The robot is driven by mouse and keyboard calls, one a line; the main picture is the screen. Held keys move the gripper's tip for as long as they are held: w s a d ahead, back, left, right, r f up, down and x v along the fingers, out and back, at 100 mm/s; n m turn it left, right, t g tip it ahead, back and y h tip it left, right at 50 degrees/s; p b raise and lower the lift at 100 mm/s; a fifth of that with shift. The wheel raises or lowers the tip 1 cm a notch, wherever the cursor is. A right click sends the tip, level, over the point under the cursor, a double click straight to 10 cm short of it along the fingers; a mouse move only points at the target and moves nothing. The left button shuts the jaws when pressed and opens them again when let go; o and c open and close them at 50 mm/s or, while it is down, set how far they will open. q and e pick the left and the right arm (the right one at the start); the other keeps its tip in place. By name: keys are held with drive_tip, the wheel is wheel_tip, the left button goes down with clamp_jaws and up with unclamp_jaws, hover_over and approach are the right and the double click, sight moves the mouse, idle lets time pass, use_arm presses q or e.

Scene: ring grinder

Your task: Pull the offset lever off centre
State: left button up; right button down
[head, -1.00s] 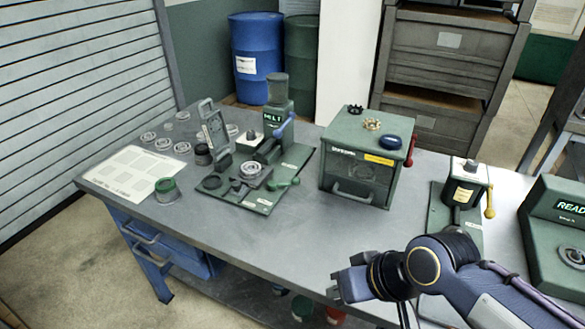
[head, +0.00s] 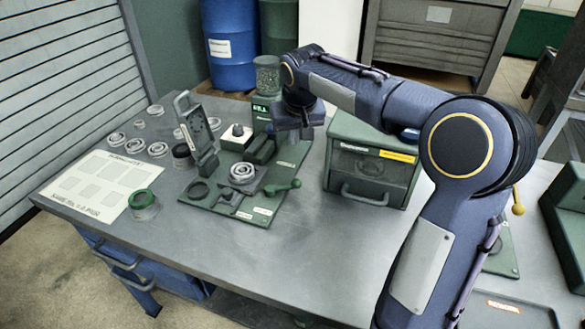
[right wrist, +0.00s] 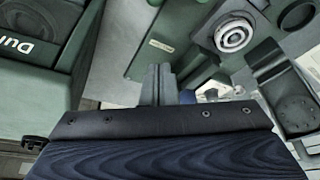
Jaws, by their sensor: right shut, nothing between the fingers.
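The green ring grinder (head: 258,148) stands on a green base plate (head: 226,207) on the bench. A green lever with a round knob (head: 284,187) sticks out at the front right of the plate. A metal ring (head: 242,171) sits on the grinder's holder and also shows in the right wrist view (right wrist: 233,36). My right gripper (head: 303,132) is beside the grinder head, pointing down, and hides the blue-handled lever there. Its fingers (right wrist: 158,84) are shut and empty above the plate. I cannot tell which lever is the offset one. My left gripper is out of view.
A green box with a front handle (head: 368,175) stands close to the right of my gripper. Several loose rings (head: 134,146) and a white sheet (head: 92,190) lie at the left. The bench front (head: 230,255) is clear.

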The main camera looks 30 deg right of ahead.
hover_over(291, 176)
wheel_tip(291, 176, down, 9)
drive_tip(key=shift+f, duration=0.1)
drive_tip(key=s, duration=0.2)
drive_tip(key=s+a, duration=0.1)
drive_tip(key=shift+s+f, duration=0.3)
drive_tip(key=shift+f, duration=0.25)
drive_tip(key=shift+a, duration=0.1)
